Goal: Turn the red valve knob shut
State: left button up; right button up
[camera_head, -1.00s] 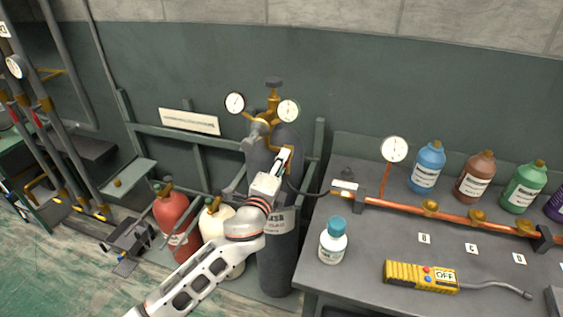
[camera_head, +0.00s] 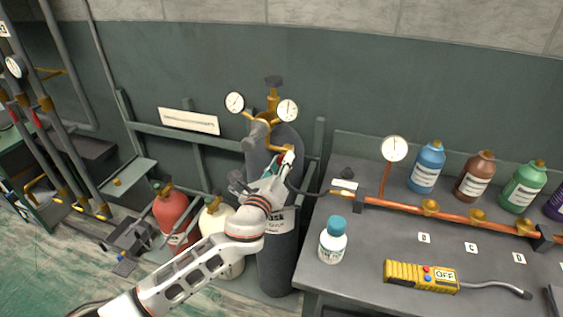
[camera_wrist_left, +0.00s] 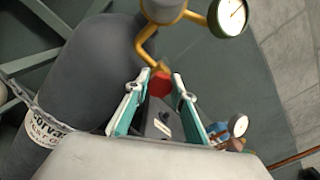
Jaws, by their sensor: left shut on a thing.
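The red valve knob (camera_wrist_left: 158,84) shows in the left wrist view at the end of a bent brass pipe, between the fingertips of my left gripper (camera_wrist_left: 160,80). The gripper is shut on it. In the head view my left gripper (camera_head: 281,164) is at the brass fitting (camera_head: 280,148) on the front of the large dark gas cylinder (camera_head: 278,255); the knob is hidden there by the fingers. My right gripper is not in view.
Two gauges (camera_head: 235,102) (camera_head: 288,110) sit just above the gripper. A black hose (camera_head: 307,192) runs right to a copper pipe (camera_head: 455,213) on the bench. Smaller red (camera_head: 171,215) and cream cylinders (camera_head: 214,219) are left.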

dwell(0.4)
pick_arm(q)
jog(key=o, duration=1.1)
jog(key=shift+s, duration=0.1)
jog(key=v, duration=1.2)
